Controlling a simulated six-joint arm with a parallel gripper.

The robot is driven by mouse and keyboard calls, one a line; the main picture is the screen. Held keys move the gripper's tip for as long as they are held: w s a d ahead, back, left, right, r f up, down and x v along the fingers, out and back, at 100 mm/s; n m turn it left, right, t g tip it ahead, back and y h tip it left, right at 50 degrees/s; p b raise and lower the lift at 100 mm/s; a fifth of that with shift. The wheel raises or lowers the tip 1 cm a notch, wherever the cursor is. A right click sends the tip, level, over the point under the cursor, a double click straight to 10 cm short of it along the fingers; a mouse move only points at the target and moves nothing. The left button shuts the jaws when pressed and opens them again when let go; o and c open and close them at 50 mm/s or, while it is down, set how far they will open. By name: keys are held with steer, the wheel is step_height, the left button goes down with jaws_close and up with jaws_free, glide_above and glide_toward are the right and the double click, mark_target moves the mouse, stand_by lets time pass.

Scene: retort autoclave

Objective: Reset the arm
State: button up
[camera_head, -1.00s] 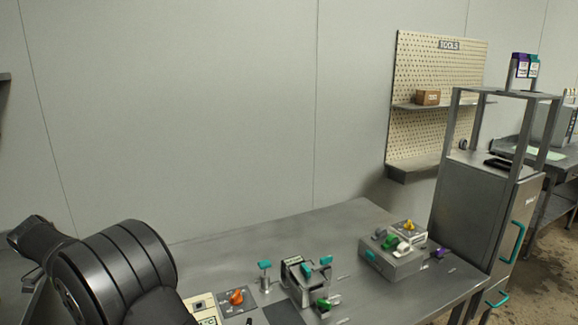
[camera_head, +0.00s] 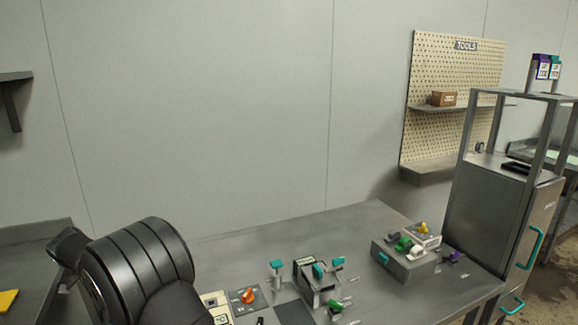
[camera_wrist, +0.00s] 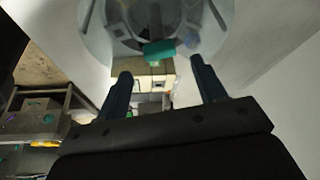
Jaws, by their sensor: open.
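My gripper (camera_wrist: 163,88) shows in the wrist view with its two dark fingers apart and nothing between them. A teal handle (camera_wrist: 159,50) appears beyond the fingertips, in front of a large round, shiny, grey shape (camera_wrist: 130,22); I cannot tell how far away it is. In the head view, a black, ribbed link of my arm (camera_head: 140,262) fills the lower left, over the table's left part. My gripper is not visible in the head view.
The grey table (camera_head: 345,222) holds an orange knob (camera_head: 248,295), a small teal-handled fixture (camera_head: 318,272) and a grey control box (camera_head: 403,265). A grey cabinet (camera_head: 497,215) stands at right. A pegboard (camera_head: 450,75) hangs behind. The table's back is clear.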

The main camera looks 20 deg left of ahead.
steer(key=x, duration=0.5)
steer(key=shift+r+n, duration=0.1)
steer(key=shift+n, duration=0.5)
steer(key=n+y, duration=0.1)
steer(key=n, duration=0.1)
steer(key=shift+d+n+t, duration=0.1)
steer(key=shift+n+t, duration=0.2)
steer(key=shift+n, duration=0.1)
steer(key=n+y, duration=0.1)
steer(key=n, duration=0.1)
steer(key=n+y, duration=0.1)
steer(key=n, duration=0.2)
steer(key=shift+d+n+y, duration=0.1)
steer(key=shift+n+y, duration=0.2)
